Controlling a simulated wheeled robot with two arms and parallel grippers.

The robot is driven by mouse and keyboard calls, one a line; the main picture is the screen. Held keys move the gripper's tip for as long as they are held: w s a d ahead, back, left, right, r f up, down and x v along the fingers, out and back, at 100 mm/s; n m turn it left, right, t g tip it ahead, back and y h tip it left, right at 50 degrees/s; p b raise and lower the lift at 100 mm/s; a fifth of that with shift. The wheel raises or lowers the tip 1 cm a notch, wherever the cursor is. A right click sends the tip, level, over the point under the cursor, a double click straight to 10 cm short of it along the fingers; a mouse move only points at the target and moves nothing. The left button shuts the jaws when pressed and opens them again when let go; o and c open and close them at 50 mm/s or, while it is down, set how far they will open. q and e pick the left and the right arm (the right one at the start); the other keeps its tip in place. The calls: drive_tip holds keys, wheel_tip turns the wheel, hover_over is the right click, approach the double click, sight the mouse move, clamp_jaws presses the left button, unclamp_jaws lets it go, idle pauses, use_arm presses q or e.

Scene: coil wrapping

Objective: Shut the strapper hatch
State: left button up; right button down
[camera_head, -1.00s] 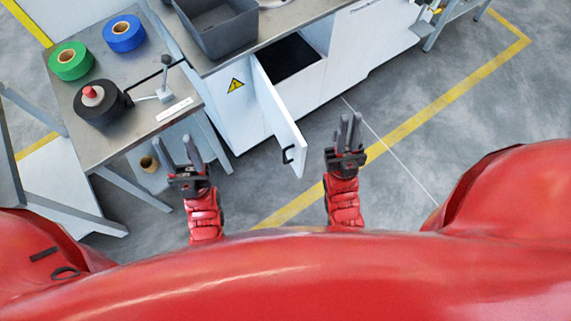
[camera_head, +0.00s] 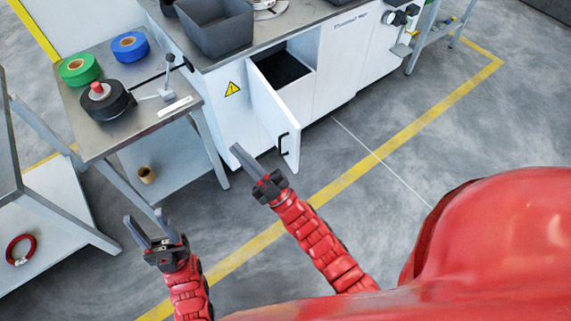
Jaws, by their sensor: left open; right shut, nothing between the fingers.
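The strapper hatch (camera_head: 273,117) is a white door with a black handle (camera_head: 283,144). It stands open, swung out from the white cabinet (camera_head: 231,113), and the dark opening (camera_head: 282,67) shows behind it. My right gripper (camera_head: 236,149) is shut and empty, in front of the hatch and to its left, pointing up-left toward the cabinet. A small gap shows between it and the hatch. My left gripper (camera_head: 144,226) is open and empty, low at the left, over the floor and well away from the hatch.
A metal side table (camera_head: 130,115) at the left carries a green roll (camera_head: 78,68), a blue roll (camera_head: 129,46) and a black roll (camera_head: 107,101). A grey bin (camera_head: 214,27) stands on the cabinet top. Floor right of the hatch is clear.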

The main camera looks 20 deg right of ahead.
drive_tip(key=w+a+f+n+g+h+b, duration=0.25)
drive_tip(key=a+f+b, duration=0.2)
drive_tip(key=f, duration=0.55)
drive_tip(key=w+a+f+n+g+h+b, duration=0.1)
drive_tip(key=w+a+f+g+h+b, duration=0.3)
drive_tip(key=f, duration=0.7)
drive_tip(key=m+h+b, duration=0.6)
drive_tip(key=h+b, duration=1.3)
drive_tip(key=b, duration=0.1)
approach(292, 143)
drive_tip(key=w, duration=0.3)
drive_tip(key=shift+w+d+f+t, duration=0.2)
drive_tip(key=shift+w+d, duration=0.15)
drive_tip(key=shift+d, duration=0.25)
drive_tip(key=shift+w+d+f+t, duration=0.15)
drive_tip(key=shift+w+d, duration=0.2)
drive_tip(key=shift+d, duration=0.25)
drive_tip(key=shift+w+d+r, duration=0.1)
drive_tip(key=shift+d, duration=0.35)
